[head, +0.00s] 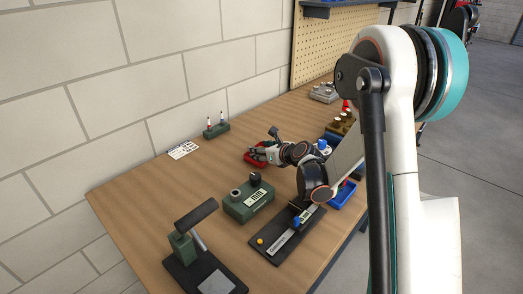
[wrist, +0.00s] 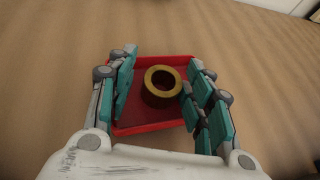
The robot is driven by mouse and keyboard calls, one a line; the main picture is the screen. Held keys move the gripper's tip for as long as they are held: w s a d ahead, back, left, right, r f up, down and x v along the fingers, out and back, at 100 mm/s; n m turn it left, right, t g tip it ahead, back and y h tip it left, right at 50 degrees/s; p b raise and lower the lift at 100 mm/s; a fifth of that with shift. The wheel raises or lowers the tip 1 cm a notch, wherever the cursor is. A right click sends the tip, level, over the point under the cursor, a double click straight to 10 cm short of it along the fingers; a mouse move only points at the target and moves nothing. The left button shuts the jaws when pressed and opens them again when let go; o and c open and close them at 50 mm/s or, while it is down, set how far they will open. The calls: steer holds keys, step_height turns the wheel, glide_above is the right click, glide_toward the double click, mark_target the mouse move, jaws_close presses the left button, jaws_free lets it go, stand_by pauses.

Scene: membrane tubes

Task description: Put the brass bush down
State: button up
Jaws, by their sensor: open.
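The brass bush (wrist: 163,86), a short dark-gold ring with a wide bore, stands with its bore facing up in a red tray (wrist: 150,128) in the wrist view. My gripper (wrist: 158,88) is open, with one finger on each side of the bush. The right finger is close to the bush, and I cannot tell whether it touches. A clear gap shows on the left. In the head view my gripper (head: 262,148) is low over the red tray (head: 255,158), and the bush is hidden there.
A green block (head: 249,203) with dark knobs and a black fixture with a blue part (head: 297,222) stand nearer. A press-like tool (head: 197,240) is at the front. A small green holder (head: 216,130) and a printed card (head: 183,149) lie near the wall. Bare wood surrounds the tray.

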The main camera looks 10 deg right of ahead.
steer(key=shift+d+f, duration=0.15)
steer(key=shift+s+d+r, duration=0.15)
steer(key=shift+d+r, duration=0.15)
steer(key=p+v, duration=0.3)
steer(key=v, duration=0.8)
steer(key=shift+s+r+p, duration=0.15)
steer(key=shift+r+p, duration=0.05)
steer(key=shift+p, duration=0.2)
steer(key=shift+a, duration=0.1)
